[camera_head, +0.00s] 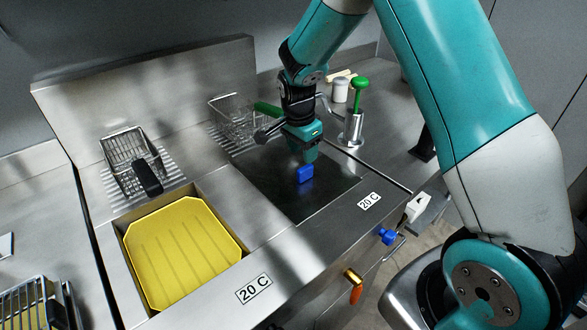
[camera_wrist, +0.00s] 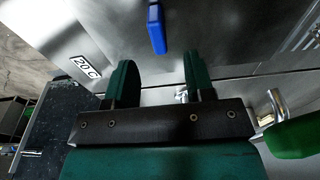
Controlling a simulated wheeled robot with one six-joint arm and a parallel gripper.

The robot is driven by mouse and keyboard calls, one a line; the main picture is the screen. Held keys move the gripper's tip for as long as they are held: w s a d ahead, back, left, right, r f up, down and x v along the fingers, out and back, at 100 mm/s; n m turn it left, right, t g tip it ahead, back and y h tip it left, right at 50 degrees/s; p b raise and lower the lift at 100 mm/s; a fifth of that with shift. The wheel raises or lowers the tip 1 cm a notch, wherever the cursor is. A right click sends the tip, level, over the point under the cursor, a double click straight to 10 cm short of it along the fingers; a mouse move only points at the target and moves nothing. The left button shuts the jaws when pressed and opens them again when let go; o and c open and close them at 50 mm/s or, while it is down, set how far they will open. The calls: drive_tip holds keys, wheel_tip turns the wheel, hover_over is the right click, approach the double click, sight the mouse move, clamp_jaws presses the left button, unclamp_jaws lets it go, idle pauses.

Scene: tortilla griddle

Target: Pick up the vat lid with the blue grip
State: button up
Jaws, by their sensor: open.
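The vat lid (camera_head: 268,192) is a flat dark metal plate lying over the right vat in the head view. Its blue grip (camera_head: 304,174) is a small upright block near the lid's middle. The blue grip also shows at the top of the wrist view (camera_wrist: 157,28). My gripper (camera_head: 308,153) is over the lid, just behind and above the grip. In the wrist view my gripper (camera_wrist: 158,68) has its two green fingers apart with nothing between them, and the grip lies beyond the fingertips.
Wire baskets (camera_head: 130,155) stand behind the vats. A green-handled tool (camera_head: 360,85) stands in a metal holder at the lid's back right. A blue knob (camera_head: 387,236) and an orange-handled valve (camera_head: 355,288) are on the front.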

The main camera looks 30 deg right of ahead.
sight(305, 168)
drive_tip(key=f, duration=0.2)
drive_tip(key=f+p, duration=0.1)
drive_tip(key=f, duration=0.2)
drive_tip(key=f+p, duration=0.1)
drive_tip(key=f, duration=0.1)
drive_tip(key=shift+d+f, duration=0.3)
drive_tip(key=shift+d, duration=0.1)
drive_tip(key=shift+c, duration=0.5)
clamp_jaws()
